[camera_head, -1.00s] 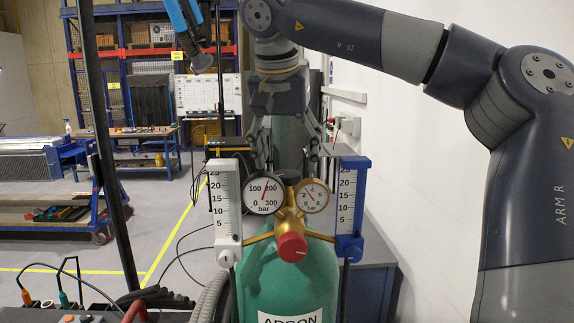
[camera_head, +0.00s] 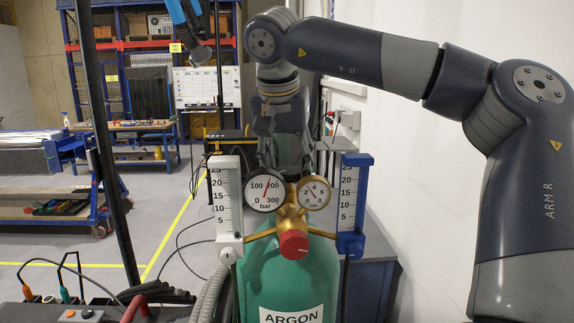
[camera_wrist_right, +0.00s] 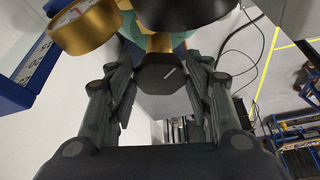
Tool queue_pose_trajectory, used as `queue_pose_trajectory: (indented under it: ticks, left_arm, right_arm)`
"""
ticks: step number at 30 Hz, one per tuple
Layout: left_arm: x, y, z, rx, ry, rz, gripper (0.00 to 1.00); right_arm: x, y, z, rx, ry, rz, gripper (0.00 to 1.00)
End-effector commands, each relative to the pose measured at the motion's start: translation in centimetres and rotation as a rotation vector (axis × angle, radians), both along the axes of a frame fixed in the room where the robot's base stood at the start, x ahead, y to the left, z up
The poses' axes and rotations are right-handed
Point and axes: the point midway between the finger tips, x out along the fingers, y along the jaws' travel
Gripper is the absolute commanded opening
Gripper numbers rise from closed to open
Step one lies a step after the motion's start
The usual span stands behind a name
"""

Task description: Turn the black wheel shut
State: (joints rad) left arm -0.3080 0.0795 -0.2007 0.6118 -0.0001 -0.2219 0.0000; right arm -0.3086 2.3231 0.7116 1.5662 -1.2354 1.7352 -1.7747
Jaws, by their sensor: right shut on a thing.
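The black wheel (camera_wrist_right: 162,78) is a dark faceted knob with a pale mark on its face, seen in the right wrist view at the top of the argon bottle's brass valve. My right gripper (camera_head: 285,163) points down from above, behind the two gauges. In the right wrist view its fingers (camera_wrist_right: 160,95) are on both sides of the wheel and shut on it. In the head view the wheel is mostly hidden by the gripper and gauges. The green argon bottle (camera_head: 290,280) stands upright below. My left gripper is not in view.
Two round gauges (camera_head: 265,190) (camera_head: 314,193) and a red knob (camera_head: 294,243) sit in front of the valve. A white flowmeter (camera_head: 227,205) and a blue flowmeter (camera_head: 351,205) flank them closely. A white wall (camera_head: 440,180) is at the right.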

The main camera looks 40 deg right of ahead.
Motion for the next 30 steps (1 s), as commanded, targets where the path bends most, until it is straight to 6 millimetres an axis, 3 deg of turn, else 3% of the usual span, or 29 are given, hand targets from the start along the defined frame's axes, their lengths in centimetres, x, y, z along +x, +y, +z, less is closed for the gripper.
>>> queue_pose_trajectory:
  ticks: [10,22,30]
  left_arm:
    - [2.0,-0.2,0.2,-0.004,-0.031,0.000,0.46]
    - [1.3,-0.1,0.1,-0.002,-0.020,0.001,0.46]
    - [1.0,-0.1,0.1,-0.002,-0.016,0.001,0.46]
  right_arm:
    - [0.0,0.0,0.0,0.000,-0.001,-0.007,0.23]
    - [0.1,0.1,0.1,0.000,-0.001,-0.054,0.23]
    - [0.3,0.2,0.1,-0.003,-0.002,-0.212,0.23]
